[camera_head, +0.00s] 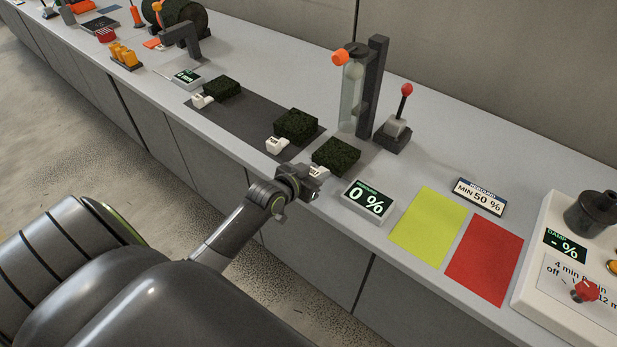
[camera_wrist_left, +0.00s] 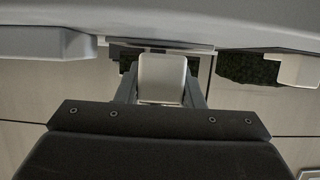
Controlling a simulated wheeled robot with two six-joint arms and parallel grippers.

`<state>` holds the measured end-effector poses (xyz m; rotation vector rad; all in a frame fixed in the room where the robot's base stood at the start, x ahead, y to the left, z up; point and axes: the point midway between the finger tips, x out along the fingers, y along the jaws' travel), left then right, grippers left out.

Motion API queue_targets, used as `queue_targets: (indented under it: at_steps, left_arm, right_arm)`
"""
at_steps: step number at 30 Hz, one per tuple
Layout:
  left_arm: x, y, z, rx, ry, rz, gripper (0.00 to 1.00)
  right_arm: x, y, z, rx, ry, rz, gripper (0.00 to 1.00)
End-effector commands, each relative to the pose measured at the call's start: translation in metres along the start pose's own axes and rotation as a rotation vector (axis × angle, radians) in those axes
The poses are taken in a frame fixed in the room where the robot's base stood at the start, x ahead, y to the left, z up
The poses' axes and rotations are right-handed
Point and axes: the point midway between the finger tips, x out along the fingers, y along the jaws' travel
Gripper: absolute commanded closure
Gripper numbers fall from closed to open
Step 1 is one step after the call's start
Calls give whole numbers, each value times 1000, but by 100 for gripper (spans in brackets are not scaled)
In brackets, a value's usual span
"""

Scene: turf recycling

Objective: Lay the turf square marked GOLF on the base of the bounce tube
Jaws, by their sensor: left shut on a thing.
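A dark green turf square (camera_head: 337,155) is at the near edge of the counter, in front of the bounce tube (camera_head: 352,95), clear and upright with an orange knob on top. My left gripper (camera_head: 312,181) is shut on this square's white tag, whose lettering I cannot read. In the left wrist view the white tag (camera_wrist_left: 162,78) sits between the fingers, with the turf mostly hidden behind it. Whether the square touches the counter is unclear. The tube's base is partly hidden behind the square. My right gripper is not in view.
Two more tagged turf squares, a nearer one (camera_head: 296,123) and a farther one (camera_head: 227,87), lie on a dark mat (camera_head: 247,117). A red-knobbed lever (camera_head: 396,125) stands right of the tube. A 0 % display (camera_head: 367,202), yellow sheet (camera_head: 428,228) and red sheet (camera_head: 484,258) lie nearer.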

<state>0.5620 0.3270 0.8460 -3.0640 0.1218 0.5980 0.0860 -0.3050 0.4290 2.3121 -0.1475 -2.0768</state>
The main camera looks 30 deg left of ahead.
Motion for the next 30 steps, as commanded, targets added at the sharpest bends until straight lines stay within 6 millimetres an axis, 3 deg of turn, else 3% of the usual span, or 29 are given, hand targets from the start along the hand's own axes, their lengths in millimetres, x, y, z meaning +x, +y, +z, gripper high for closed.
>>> queue_targets:
  at_steps: [13, 30]
  left_arm:
    - [36, 0, -14, 0, 2, 0, 91]
    - [41, 0, -17, 0, 2, 0, 91]
  right_arm:
    - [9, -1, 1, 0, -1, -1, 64]
    - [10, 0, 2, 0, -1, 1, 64]
